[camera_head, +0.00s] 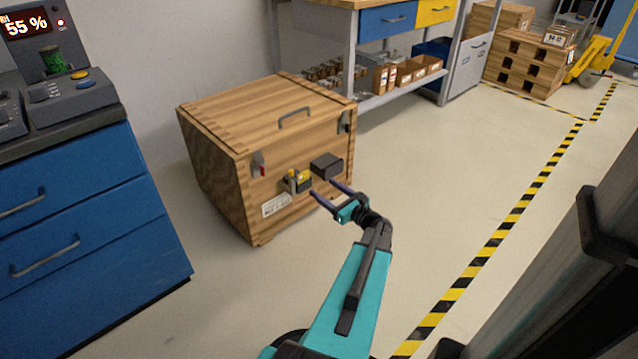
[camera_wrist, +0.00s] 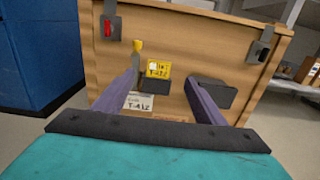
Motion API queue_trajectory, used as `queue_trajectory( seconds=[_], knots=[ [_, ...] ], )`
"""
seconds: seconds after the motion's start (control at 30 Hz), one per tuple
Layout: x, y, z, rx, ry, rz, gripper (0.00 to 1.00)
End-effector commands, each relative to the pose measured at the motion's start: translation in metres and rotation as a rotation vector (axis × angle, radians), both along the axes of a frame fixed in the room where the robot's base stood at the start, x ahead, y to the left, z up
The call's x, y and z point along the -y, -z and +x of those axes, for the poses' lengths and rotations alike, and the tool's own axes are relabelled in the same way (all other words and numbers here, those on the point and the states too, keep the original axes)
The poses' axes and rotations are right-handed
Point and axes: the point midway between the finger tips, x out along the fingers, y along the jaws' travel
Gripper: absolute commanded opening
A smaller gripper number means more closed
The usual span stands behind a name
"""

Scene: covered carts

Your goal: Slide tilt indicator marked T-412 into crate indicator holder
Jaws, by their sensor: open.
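The wooden crate (camera_head: 205,160) stands on the floor with a dark holder (camera_wrist: 156,86) on its front face. The yellow tilt indicator (camera_wrist: 157,70), marked T-412, sits upright at the holder's top; I cannot tell how deep it is seated. It also shows in the head view (camera_head: 304,175). A yellow-topped post (camera_wrist: 137,52) stands just left of it. A white label (camera_wrist: 138,102) below also reads T-412. My gripper (camera_head: 328,190) is open and empty, facing the crate front. In the wrist view its fingers spread on either side of the indicator, apparently not touching it.
A dark block (camera_head: 326,166) projects from the crate front, right of the holder and near my right finger. A blue drawer cabinet (camera_head: 85,215) stands at left. A bench with shelf boxes (camera_head: 405,72) is behind.

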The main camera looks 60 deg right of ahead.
Motion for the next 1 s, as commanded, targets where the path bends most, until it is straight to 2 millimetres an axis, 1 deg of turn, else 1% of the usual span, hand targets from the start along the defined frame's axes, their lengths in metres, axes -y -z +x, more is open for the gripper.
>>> queue_trajectory(
  seconds=[0.1, 0.2, 1.0],
  knots=[
    [-0.0023, -0.0007, -0.0084, -0.001, 0.002, 0.0, 0.65],
    [-0.0029, -0.0002, -0.0109, -0.001, 0.002, -0.001, 0.65],
    [-0.0048, 0.0011, -0.0087, -0.004, -0.003, -0.002, 0.65]
  ],
)
